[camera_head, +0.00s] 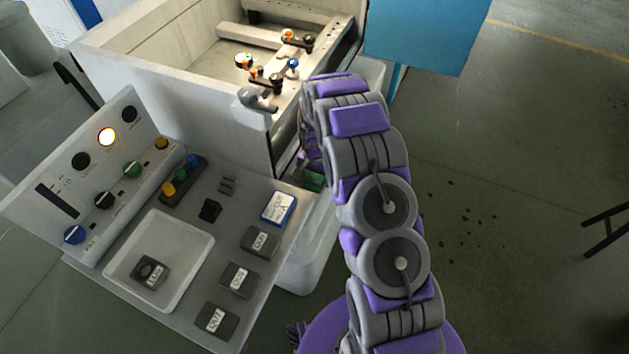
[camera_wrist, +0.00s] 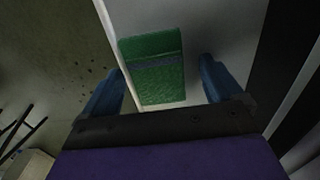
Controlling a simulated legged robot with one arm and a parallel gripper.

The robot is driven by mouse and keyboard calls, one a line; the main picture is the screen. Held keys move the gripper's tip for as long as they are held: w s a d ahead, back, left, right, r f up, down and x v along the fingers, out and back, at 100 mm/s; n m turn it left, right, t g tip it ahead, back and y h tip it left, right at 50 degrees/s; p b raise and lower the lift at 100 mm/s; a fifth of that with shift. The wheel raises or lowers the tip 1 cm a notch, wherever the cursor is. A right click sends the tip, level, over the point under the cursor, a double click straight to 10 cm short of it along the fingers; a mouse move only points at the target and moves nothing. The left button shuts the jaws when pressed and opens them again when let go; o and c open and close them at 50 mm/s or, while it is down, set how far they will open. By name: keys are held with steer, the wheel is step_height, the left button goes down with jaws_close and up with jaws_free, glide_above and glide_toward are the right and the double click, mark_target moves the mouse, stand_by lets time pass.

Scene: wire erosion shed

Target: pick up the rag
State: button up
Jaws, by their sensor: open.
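The rag is a green cloth (camera_wrist: 152,68) with a darker blue-grey stripe across it. In the wrist view it lies on a pale surface, close beside that surface's light edge. My gripper (camera_wrist: 162,72) is open, with one blue finger to each side of the rag in the wrist view. Nothing is held, and I cannot tell how far the fingers are from the cloth. In the head view my gripper is hidden behind my arm and the machine.
A control desk (camera_head: 185,322) with knobs, a shallow tray (camera_head: 196,243) and several labelled blocks stands left of my arm. A machine tank (camera_head: 180,95) with fixtures is behind it. A blue panel (camera_head: 415,35) stands at the back. The floor (camera_head: 520,200) to the right is mostly open.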

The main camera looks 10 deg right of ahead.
mark_target(316, 178)
steer(key=shift+d, duration=0.3)
steer(key=c, duration=0.5)
steer(key=shift+a, duration=0.2)
steer(key=c, duration=0.7)
step_height(316, 178, up, 10)
steer(key=shift+p, duration=1.15)
